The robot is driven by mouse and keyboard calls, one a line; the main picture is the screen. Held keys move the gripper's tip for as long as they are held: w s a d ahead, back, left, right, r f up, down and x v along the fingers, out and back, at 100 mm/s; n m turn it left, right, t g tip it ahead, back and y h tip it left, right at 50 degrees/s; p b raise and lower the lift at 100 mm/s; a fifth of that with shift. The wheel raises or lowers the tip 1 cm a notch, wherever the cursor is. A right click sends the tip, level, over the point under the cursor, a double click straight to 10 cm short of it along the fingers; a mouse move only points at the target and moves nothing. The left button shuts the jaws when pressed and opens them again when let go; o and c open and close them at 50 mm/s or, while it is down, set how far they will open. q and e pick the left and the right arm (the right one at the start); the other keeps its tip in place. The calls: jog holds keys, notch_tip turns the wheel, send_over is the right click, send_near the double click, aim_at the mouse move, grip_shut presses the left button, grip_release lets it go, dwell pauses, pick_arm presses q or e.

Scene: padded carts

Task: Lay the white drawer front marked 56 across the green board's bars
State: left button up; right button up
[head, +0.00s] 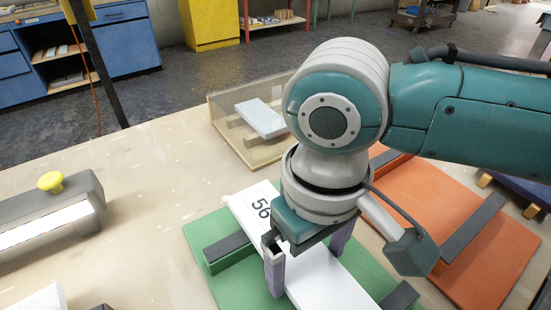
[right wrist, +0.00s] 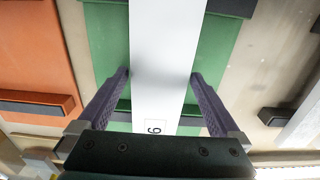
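The white drawer front (head: 258,204) marked 56 spans the green board (head: 205,232) from far left to near right, passing over its dark bars (head: 228,250). It also shows in the right wrist view (right wrist: 165,50), with part of its number label visible. My right gripper (head: 308,262) points down over it, one finger at each long edge. The gripper hides part of the board, and I cannot tell if the panel bears on both bars. My left gripper is out of view.
An orange board (head: 490,262) with dark bars lies to the right. A shallow tray (head: 222,110) with a pale blue panel (head: 262,118) stands behind. A grey fixture with a yellow knob (head: 50,181) is at left. The tabletop left of the green board is mostly clear.

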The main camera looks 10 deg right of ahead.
aim_at(308, 267)
jog(key=shift+r, duration=0.1)
pick_arm(q)
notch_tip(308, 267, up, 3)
jog(key=p, duration=0.3)
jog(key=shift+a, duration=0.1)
pick_arm(e)
notch_tip(308, 267, up, 12)
jog(key=s+a+f+t+y, duration=0.1)
jog(key=s+a+f+y, duration=0.2)
jog(key=s+a+y, duration=0.15)
jog(key=s+d+m+t+h, duration=0.1)
jog(key=s+d+h, duration=0.1)
jog(key=s+d, duration=0.2)
jog(key=s+d+f+m+t+h, duration=0.1)
jog(key=s+d+h, duration=0.1)
jog(key=d, duration=0.8)
jog(key=shift+s+f+t, duration=0.3)
jog(key=shift+s, duration=0.55)
jog(key=shift+a, duration=0.1)
